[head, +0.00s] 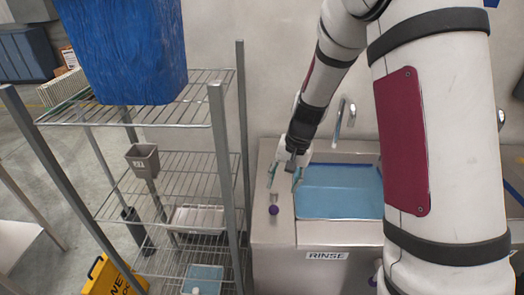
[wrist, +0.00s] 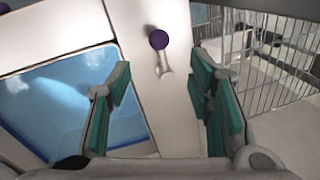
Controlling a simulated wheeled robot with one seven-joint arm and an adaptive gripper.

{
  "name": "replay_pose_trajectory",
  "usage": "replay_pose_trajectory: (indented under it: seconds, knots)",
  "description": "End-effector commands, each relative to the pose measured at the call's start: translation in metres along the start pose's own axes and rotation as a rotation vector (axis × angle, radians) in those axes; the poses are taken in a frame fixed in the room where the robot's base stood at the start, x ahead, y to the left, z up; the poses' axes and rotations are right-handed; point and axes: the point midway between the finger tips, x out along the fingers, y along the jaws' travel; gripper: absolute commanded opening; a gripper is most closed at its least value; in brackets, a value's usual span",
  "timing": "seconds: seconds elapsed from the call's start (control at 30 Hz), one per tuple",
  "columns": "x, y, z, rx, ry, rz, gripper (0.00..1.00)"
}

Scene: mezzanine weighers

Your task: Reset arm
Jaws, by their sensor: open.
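My gripper (head: 286,180) is in the head view at the end of my arm, above the left part of the sink counter (head: 272,232). In the wrist view my gripper (wrist: 163,100) shows two teal-padded fingers spread apart with nothing between them. A purple-topped knob or tap handle (head: 273,210) stands on the counter just below the fingers in the head view. It also shows in the wrist view (wrist: 158,40), beyond the fingertips and not held. The blue-filled basin (head: 340,190) lies right of my gripper in the head view.
A wire shelf rack (head: 170,190) stands left of the counter, with a blue bin (head: 128,50) on top and a grey cup (head: 143,160) lower down. A curved faucet (head: 345,115) rises behind the basin. A yellow wet-floor sign (head: 108,278) is at lower left.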

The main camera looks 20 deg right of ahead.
Motion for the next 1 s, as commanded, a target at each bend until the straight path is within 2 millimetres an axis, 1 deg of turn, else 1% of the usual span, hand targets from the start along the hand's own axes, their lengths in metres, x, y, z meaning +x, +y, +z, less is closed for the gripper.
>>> replay_pose_trajectory:
  seconds: [0.07,0.17,0.27,0.37,0.4,0.5,0.7,0.8,1.0]
  knots:
    - [-0.001,0.0,0.0,-0.002,0.001,-0.001,0.47]
    - [-0.012,-0.003,0.003,-0.017,0.01,-0.006,0.47]
    - [-0.037,-0.008,0.011,-0.052,0.031,-0.018,0.47]
    - [-0.072,-0.013,0.027,-0.107,0.062,-0.032,0.47]
    - [-0.086,-0.014,0.034,-0.132,0.076,-0.035,0.47]
    - [-0.119,-0.015,0.054,-0.191,0.111,-0.042,0.47]
    - [-0.174,-0.007,0.098,-0.306,0.186,-0.039,0.47]
    - [-0.196,0.001,0.121,-0.359,0.227,-0.031,0.47]
    - [-0.229,0.022,0.167,-0.458,0.316,-0.003,0.47]
